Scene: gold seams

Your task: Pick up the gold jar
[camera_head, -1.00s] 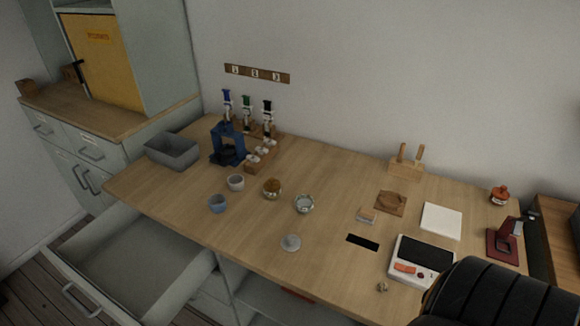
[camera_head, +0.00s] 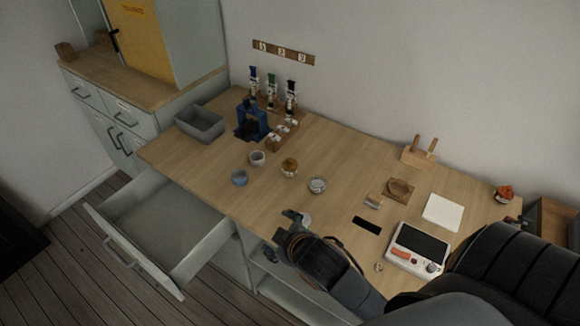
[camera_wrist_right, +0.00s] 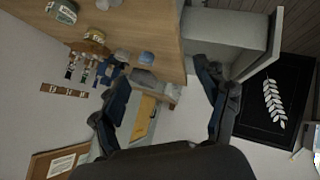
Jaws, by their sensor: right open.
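The gold jar (camera_head: 289,167) is a small round jar with a gold-brown top, upright on the wooden table near its middle in the head view. In the right wrist view it appears sideways at the upper left (camera_wrist_right: 94,37). My right gripper (camera_head: 278,236) is open and empty, at the table's front edge, nearer the camera than the jar and apart from it. Its spread fingers show in the right wrist view (camera_wrist_right: 160,95), with the jar off beyond the left finger. My left gripper is not in view.
A silver jar (camera_head: 317,185), white cup (camera_head: 257,158) and blue cup (camera_head: 239,178) stand close around the gold jar. A grey lid (camera_head: 306,218) is partly behind my gripper. Behind are a blue stand (camera_head: 250,122) and grey bin (camera_head: 200,124). An open drawer (camera_head: 165,232) juts out front left.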

